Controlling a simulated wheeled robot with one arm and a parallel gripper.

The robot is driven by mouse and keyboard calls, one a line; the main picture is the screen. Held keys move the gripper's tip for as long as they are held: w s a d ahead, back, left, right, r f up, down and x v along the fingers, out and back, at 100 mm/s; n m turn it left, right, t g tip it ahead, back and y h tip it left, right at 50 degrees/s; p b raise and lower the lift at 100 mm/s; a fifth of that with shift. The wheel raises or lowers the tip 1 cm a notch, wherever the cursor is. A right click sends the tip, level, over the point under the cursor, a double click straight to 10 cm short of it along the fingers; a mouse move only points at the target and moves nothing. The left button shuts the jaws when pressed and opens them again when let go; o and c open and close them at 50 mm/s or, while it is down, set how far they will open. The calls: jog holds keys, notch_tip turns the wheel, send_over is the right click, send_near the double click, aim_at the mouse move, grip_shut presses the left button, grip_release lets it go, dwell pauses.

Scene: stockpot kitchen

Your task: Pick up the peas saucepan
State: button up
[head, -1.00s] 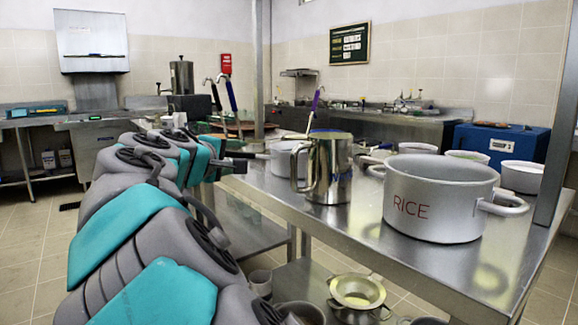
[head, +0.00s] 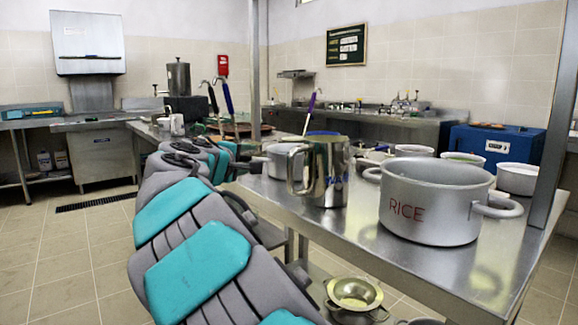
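A grey saucepan (head: 279,162) stands on the steel table, partly hidden behind a shiny metal jug (head: 328,172). No peas label is readable on it, so I cannot tell whether it is the peas saucepan. Its handle side points left, toward the far end of my arm. My gripper (head: 238,152) is small and far off there, close to the handle side. Its fingers cannot be made out, and I cannot tell whether it touches the handle. A pot with greenish contents (head: 463,158) stands farther back on the right.
A large pot marked RICE (head: 432,205) stands at the front of the steel table (head: 350,240). More pots (head: 415,150) and a blue box (head: 500,145) are behind. A metal post (head: 552,130) rises at right. Bowls (head: 354,294) sit on the lower shelf.

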grip_shut()
dwell(1.3)
